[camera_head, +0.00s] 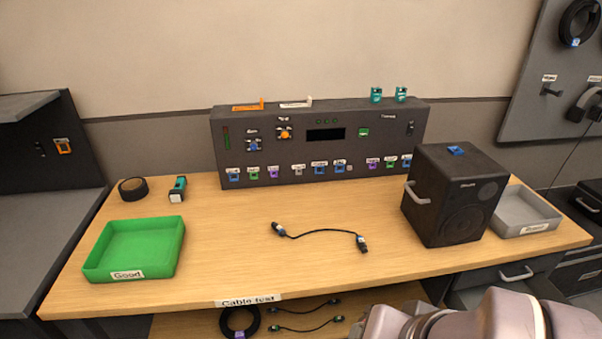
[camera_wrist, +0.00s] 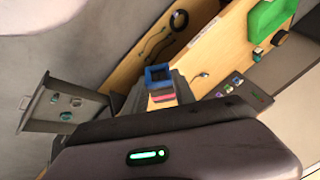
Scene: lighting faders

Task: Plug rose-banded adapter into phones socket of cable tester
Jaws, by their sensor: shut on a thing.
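The cable tester (camera_head: 294,185) is a dark upright box at the back of the wooden bench in the head view. A row of small coloured sockets with labels runs along its lower front; the labels are too small to read, so I cannot tell which one is phones. The rose-banded adapter (camera_wrist: 164,98) shows in the wrist view, with a blue square end and a pink band. My gripper (camera_wrist: 168,92) is shut on it. The adapter is held in the air, apart from the tester. In the head view only part of my arm shows at the lower right.
A black speaker box (camera_head: 447,205) stands right of the tester, beside a grey tray (camera_head: 526,221). A green tray (camera_head: 133,265), tape roll (camera_head: 133,189) and teal-ended adapter (camera_head: 178,189) are at left. A short cable (camera_head: 318,232) lies mid-bench. An open drawer (camera_wrist: 62,108) holds several small parts.

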